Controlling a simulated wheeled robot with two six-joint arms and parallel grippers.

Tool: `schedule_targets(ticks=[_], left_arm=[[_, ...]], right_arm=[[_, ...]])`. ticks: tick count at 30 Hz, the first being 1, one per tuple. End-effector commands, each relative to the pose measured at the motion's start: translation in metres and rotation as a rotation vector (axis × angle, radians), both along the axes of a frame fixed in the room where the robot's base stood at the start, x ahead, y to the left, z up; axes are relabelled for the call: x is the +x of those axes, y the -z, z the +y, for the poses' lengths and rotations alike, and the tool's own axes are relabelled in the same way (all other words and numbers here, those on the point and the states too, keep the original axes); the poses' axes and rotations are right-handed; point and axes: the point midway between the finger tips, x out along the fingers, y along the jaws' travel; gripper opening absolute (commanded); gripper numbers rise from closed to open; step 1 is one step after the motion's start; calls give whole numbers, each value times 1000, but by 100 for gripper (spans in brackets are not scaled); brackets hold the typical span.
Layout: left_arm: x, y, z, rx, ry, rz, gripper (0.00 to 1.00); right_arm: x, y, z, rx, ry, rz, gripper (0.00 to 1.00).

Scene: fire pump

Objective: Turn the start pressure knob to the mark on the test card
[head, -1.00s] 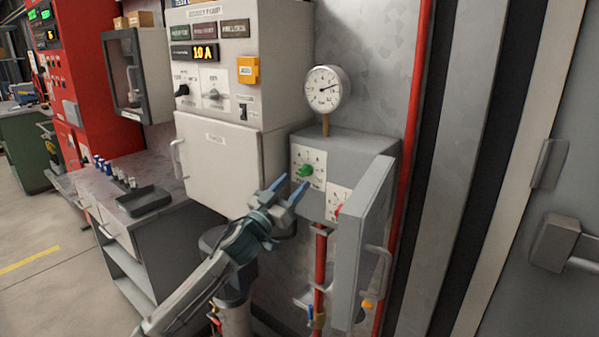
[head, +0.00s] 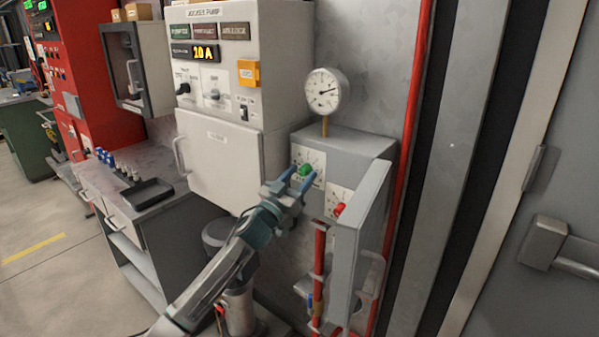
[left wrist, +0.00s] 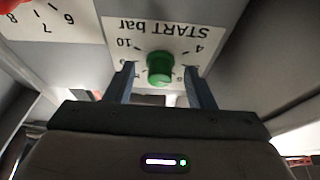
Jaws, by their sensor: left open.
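The green start pressure knob (head: 305,170) sits on a white dial plate on the grey box under the gauge. In the left wrist view the green knob (left wrist: 160,67) is on a plate marked "START bar" (left wrist: 160,30), which appears upside down. My left gripper (head: 298,176) is open at the knob. Its fingers (left wrist: 160,82) stand on either side of the knob with gaps, apart from it. A red knob (head: 339,209) is on a second dial plate to the right. I cannot make out a test card or its mark. My right gripper is out of view.
The grey box's open door (head: 360,245) stands out to the right of the knobs. A pressure gauge (head: 323,92) is above. A white cabinet (head: 217,158) is to the left, with a bench holding a black tray (head: 152,194). A red pipe (head: 319,270) runs below.

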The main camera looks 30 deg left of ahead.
Motion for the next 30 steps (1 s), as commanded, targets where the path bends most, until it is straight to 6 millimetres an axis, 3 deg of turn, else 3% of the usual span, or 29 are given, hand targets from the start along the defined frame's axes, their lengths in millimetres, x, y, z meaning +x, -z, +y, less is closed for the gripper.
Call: schedule_targets(ticks=[12, 18, 19, 30], left_arm=[[1, 0, 0, 0, 0, 0, 47], [1, 0, 0, 0, 0, 0, 8], [1, 0, 0, 0, 0, 0, 5], [2, -4, 1, 53, 0, -2, 5]], right_arm=[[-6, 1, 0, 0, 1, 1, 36], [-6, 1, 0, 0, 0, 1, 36], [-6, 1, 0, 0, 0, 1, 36], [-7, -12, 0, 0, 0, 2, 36]])
